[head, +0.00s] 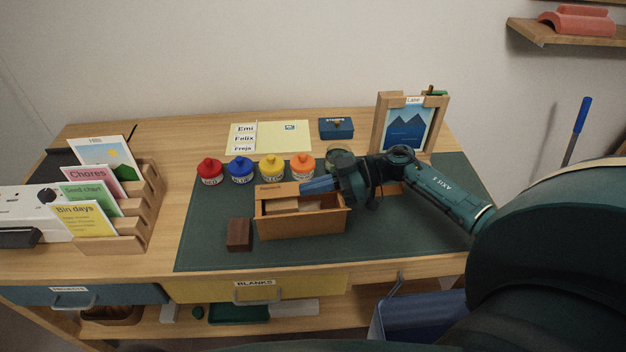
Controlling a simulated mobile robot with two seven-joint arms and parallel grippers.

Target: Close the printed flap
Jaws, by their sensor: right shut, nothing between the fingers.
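An orange-brown wooden box (301,225) stands on the dark green mat, and its open top shows the inside. A lighter flap (276,190) with small print too small to read sits along the box's back edge, tilted open. My right gripper (304,187) is shut and empty, its blue fingers pointing left at the flap's right part. Whether the fingers touch the flap I cannot tell. The gripper and wrist hide the flap's right end and the box's back right corner. My left gripper is not in view.
A dark brown block (239,234) stands left of the box. Red (210,173), blue, yellow and orange jars line up behind it. A picture frame (408,128) stands behind my right arm. A card rack (140,215) is at left. The mat (205,255) is clear in front.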

